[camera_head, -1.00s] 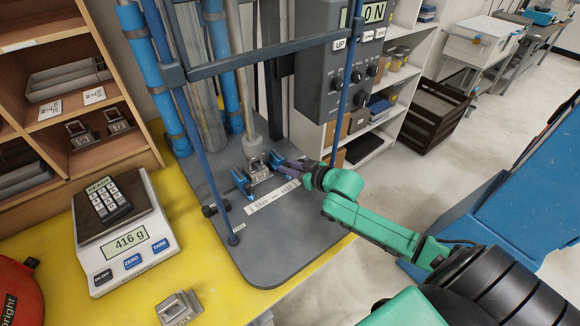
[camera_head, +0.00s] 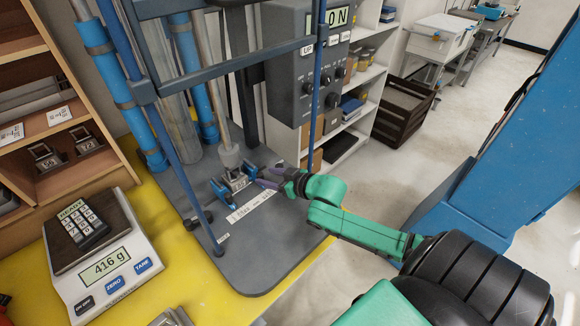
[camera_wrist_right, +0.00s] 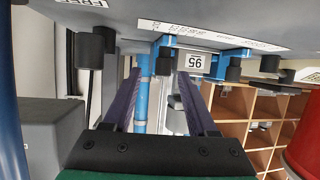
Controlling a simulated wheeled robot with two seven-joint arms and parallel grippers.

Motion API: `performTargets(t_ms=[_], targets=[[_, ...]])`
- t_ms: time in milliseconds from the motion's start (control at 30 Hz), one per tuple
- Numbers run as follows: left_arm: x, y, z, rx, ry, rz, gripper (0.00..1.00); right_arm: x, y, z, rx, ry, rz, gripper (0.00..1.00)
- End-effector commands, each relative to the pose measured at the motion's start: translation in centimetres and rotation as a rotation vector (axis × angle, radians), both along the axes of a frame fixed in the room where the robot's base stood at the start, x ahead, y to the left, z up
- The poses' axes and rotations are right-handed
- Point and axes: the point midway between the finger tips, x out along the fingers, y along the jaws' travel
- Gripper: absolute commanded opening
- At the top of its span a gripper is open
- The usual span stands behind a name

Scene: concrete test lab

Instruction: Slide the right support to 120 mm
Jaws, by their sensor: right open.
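The press base plate (camera_head: 265,238) carries a white scale strip (camera_head: 250,207). Behind the strip, a small metal block (camera_head: 236,181) sits between the left blue support (camera_head: 219,190) and the right blue support (camera_head: 250,171). In the wrist view the block's plate (camera_wrist_right: 194,61) reads 95, with blue supports at both sides. My right gripper (camera_head: 268,180) reaches in from the right, low over the plate beside the right support. Its purple fingers (camera_wrist_right: 160,88) are spread apart with nothing held between them. Contact with the support cannot be told. My left gripper is out of view.
A blue upright (camera_head: 318,75) stands in front of the control box (camera_head: 300,85), close to my right arm. A thick rod (camera_head: 228,130) comes down above the block. A scale reading 416 g (camera_head: 105,262) stands on the yellow table (camera_head: 215,290) at left.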

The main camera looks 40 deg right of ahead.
Motion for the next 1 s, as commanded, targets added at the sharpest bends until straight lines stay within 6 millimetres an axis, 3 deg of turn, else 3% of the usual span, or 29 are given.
performTargets(t_ms=[500,700,1000], targets=[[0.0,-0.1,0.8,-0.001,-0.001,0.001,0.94,-9.2,-2.8,3.9,0.000,0.004,0.001,0.58],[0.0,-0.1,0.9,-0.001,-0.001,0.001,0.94,-10.6,-3.2,4.6,-0.001,0.001,0.001,0.58],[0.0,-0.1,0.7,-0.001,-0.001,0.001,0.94,-10.5,-3.2,4.5,-0.012,-0.006,0.010,0.58]])
